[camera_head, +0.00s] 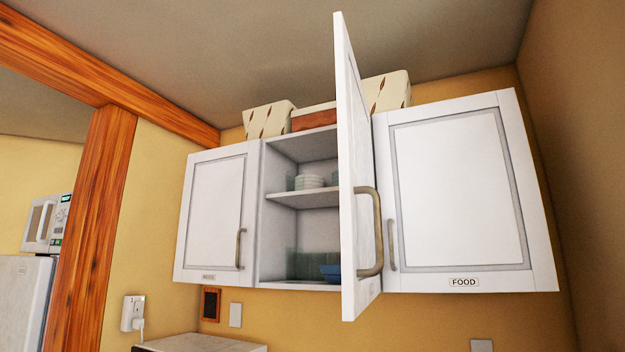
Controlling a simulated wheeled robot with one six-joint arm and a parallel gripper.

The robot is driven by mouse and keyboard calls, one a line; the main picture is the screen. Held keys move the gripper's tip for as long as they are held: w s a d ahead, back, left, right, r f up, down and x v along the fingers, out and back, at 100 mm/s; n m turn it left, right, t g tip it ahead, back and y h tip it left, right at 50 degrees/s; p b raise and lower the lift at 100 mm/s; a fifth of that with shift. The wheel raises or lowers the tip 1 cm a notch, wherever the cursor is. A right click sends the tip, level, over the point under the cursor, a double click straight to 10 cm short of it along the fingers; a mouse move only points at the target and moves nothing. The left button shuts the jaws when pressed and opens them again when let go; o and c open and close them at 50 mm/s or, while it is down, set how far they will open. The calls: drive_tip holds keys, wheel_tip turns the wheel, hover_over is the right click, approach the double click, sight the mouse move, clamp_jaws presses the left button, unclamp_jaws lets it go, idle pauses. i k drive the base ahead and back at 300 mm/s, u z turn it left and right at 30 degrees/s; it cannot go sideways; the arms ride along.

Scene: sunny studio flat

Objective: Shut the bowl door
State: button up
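A white wall cabinet has an open middle door (353,180), hinged on its right side and swung out toward me, seen nearly edge-on. Its curved metal handle (376,232) faces right. Inside the open compartment, a stack of pale bowls (309,182) sits on the middle shelf (318,195). A blue bowl (331,272) and glassware stand at the bottom, partly hidden by the door. No label on the open door can be read from here. My gripper is not in view.
The right door (458,190), labelled FOOD, and the left door (213,215) are closed. Boxes (270,119) stand on top of the cabinet. A wooden post (88,230), a fridge (25,300) and a microwave (46,224) are at left. A counter (200,343) lies below.

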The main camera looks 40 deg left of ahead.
sight(362, 253)
drive_tip(key=u, duration=2.35)
drive_tip(key=k, duration=0.3)
drive_tip(key=z, duration=0.25)
drive_tip(key=i, duration=0.25)
